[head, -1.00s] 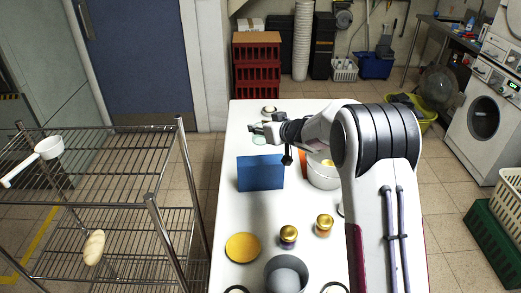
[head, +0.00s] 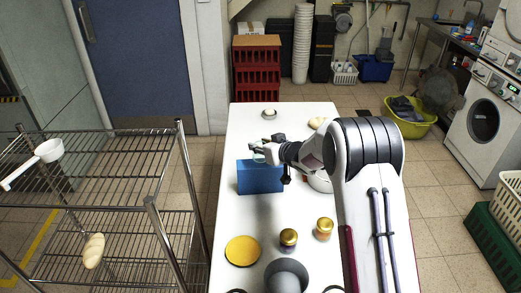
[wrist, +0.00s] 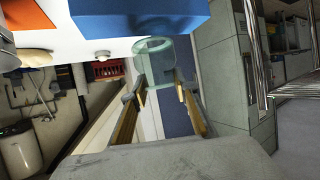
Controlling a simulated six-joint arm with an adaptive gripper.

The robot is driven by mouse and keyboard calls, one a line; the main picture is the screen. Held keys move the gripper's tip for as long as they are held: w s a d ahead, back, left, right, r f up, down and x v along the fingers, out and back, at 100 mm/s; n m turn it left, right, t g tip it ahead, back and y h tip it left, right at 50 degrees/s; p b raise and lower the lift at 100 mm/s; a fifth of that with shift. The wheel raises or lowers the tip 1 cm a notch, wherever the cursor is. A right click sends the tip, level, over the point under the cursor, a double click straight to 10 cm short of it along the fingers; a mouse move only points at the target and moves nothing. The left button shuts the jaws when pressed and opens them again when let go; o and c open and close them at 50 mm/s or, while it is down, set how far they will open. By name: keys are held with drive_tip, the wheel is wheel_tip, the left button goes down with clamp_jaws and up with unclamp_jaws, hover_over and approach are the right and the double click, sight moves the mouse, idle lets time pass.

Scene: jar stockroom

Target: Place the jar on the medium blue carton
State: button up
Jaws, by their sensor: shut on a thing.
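The jar (head: 258,158) is clear greenish glass, and my gripper (head: 261,148) is shut on it. The blue carton (head: 260,179) stands on the white table; in the head view the jar overlaps its top edge. In the wrist view the jar (wrist: 156,66) shows between my gripper's fingers (wrist: 158,96), its round rim overlapping the edge of the blue carton (wrist: 140,15). I cannot tell whether the jar touches the carton. My fingers hide part of the jar in the head view.
Two gold-lidded jars (head: 289,238) (head: 324,228), a yellow disc (head: 242,251) and a grey pot (head: 286,276) stand on the near table (head: 236,215). A wire rack (head: 110,205) stands left of the table.

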drive_tip(key=shift+f, duration=0.95)
drive_tip(key=o, duration=1.1)
drive_tip(key=shift+f, duration=0.15)
drive_tip(key=shift+o, duration=0.2)
drive_tip(key=shift+r, duration=0.2)
drive_tip(key=shift+s+d+r, duration=0.1)
drive_tip(key=shift+s+d, duration=0.05)
drive_tip(key=shift+s, duration=0.05)
drive_tip(key=v, duration=1.1)
drive_tip(key=shift+s, duration=0.2)
drive_tip(key=shift+d+r, duration=0.1)
